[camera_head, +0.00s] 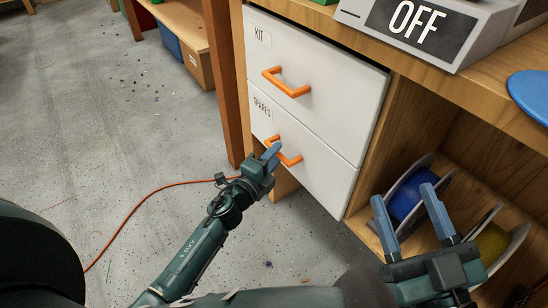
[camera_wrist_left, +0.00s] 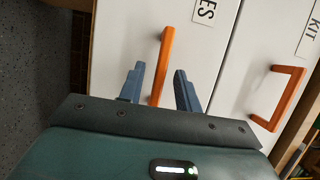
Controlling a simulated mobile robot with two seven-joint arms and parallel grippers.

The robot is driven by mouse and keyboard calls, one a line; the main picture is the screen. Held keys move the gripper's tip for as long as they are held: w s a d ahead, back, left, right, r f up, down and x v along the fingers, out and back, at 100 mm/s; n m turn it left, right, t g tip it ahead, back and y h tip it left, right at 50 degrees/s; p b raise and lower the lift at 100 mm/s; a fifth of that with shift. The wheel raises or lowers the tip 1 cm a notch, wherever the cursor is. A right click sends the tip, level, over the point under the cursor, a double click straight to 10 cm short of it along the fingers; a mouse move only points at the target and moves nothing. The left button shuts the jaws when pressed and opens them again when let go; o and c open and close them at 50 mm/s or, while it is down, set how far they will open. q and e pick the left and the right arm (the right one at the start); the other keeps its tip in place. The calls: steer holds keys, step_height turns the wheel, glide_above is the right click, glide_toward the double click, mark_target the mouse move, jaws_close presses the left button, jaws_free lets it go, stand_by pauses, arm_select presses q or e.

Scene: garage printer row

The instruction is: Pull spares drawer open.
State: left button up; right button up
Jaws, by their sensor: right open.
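The white spares drawer (camera_head: 325,178) is the lower of two in the wooden bench; its front looks flush with the drawer above, so it appears shut. Its orange bar handle (camera_head: 291,160) is partly hidden by my left gripper (camera_head: 272,150) in the head view. In the left wrist view the handle (camera_wrist_left: 166,48) runs between the two blue fingertips of my left gripper (camera_wrist_left: 158,72), with a gap on each side. The left gripper is open around the handle and not clamped on it. My right gripper (camera_head: 402,194) is open and empty in front of the shelf at the right.
The kit drawer (camera_head: 318,70) with its own orange handle (camera_head: 286,82) is above. Blue (camera_head: 408,195) and yellow spools stand on the lower right shelf. An orange cable (camera_head: 135,212) lies on the floor. The grey floor in front of the drawers is otherwise mostly clear.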

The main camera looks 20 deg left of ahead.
arm_select(q)
steer(key=shift+w, duration=0.2)
steer(key=shift+c, duration=0.2)
jaws_close()
stand_by(0.4)
